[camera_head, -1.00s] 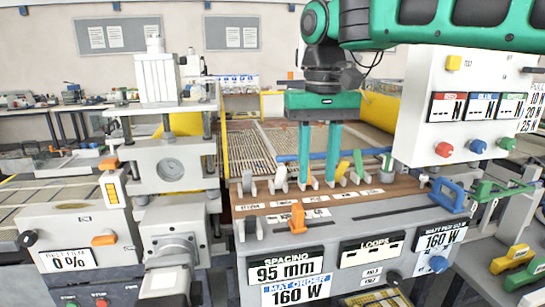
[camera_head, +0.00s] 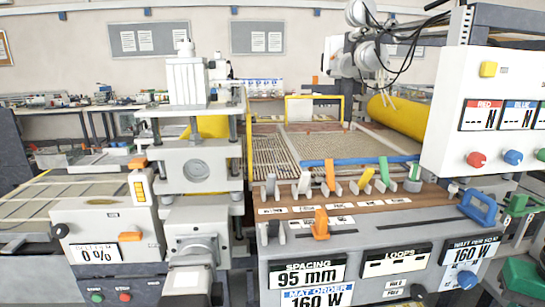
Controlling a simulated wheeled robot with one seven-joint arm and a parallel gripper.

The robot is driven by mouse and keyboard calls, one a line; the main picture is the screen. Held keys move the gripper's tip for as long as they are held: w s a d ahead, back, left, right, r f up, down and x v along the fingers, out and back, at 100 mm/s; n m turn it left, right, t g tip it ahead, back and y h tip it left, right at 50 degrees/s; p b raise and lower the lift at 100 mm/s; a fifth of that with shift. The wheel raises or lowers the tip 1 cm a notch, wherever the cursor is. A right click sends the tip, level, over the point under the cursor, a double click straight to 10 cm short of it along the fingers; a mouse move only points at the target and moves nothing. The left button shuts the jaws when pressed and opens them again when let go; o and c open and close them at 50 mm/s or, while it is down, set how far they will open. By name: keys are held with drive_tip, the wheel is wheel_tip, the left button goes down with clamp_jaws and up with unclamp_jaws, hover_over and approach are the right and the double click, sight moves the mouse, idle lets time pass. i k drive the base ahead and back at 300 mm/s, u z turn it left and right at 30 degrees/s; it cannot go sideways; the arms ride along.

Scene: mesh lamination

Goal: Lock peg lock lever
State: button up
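I cannot tell from the small labels which lever is the peg lock lever. A row of small levers stands along the brown strip (camera_head: 440,194) on the front panel. Among them are an upright orange lever (camera_head: 330,175), a yellow lever (camera_head: 366,179), a green lever (camera_head: 384,170) and several grey ones. A blue bar (camera_head: 345,162) runs behind them. A separate orange lever (camera_head: 320,223) stands upright on the grey panel below the strip. The fingers of my gripper are not in view.
A grey press (camera_head: 205,160) stands left of the lever row. A white box with displays (camera_head: 500,110) and coloured knobs is at the right. A blue handle (camera_head: 478,207) sticks up at the strip's right end. The space above the levers is clear.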

sight(274, 224)
drive_tip(key=u, duration=0.55)
drive_tip(key=k, duration=1.05)
drive_tip(key=z, duration=0.85)
drive_tip(key=i, duration=1)
